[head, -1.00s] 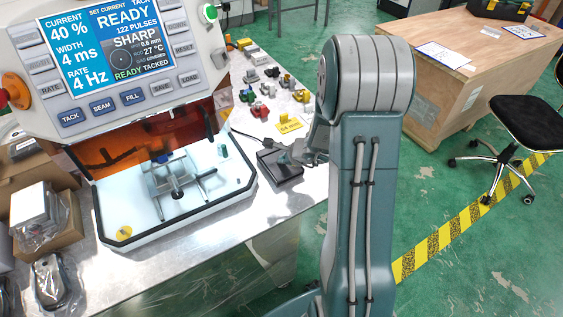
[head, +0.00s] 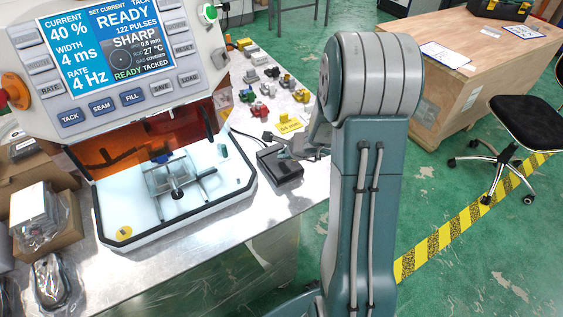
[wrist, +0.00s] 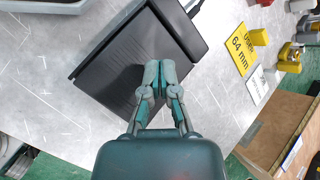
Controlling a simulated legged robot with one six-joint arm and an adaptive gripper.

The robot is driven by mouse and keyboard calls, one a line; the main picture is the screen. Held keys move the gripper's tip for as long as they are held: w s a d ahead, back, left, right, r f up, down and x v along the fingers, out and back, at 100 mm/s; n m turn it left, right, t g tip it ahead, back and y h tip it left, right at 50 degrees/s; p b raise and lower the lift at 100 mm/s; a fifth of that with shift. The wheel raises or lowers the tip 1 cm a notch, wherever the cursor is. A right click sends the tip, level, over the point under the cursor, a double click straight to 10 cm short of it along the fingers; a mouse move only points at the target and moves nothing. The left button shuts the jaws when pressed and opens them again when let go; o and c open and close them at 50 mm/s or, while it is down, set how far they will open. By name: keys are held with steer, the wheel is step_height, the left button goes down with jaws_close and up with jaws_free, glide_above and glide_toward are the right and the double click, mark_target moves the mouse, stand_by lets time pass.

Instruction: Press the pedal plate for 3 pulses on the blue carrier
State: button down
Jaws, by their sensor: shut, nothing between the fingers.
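The pedal plate (head: 289,173) is a dark, flat plate on the bench, right of the machine. In the wrist view the dark plate (wrist: 115,85) lies under my gripper (wrist: 160,72). The fingers are shut and empty, with their tips over the plate; I cannot tell if they touch it. In the head view my gripper (head: 285,154) is small, beside the arm. A blue piece (head: 161,157), perhaps the blue carrier, sits on the grey fixture (head: 172,182) in the lit chamber. The screen (head: 120,50) reads READY, 122 PULSES, 40 %, 4 ms, 4 Hz, READY TACKED.
A yellow 64 mm card (head: 290,126) and several small coloured parts lie on the bench behind the plate. The chamber's white tray (head: 215,205) is to its left. A wooden crate table (head: 470,75) and a black stool (head: 520,118) stand right.

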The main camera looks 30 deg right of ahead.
mark_target(282, 161)
steer(key=shift+w+r, duration=0.15)
steer(key=shift+r, duration=1.1)
steer(key=shift+w+r, duration=0.15)
steer(key=shift+r, duration=1.1)
steer(key=r, duration=0.3)
steer(key=shift+w+r, duration=0.2)
steer(key=shift+r, duration=0.1)
steer(key=shift+s+f, duration=0.15)
steer(key=shift+f, duration=1.3)
steer(key=shift+s+f, duration=0.15)
steer(key=shift+f, duration=1.35)
steer(key=shift+s+f, duration=0.15)
steer(key=shift+f, duration=1.3)
steer(key=shift+s+f, duration=0.1)
steer(key=shift+f, duration=0.25)
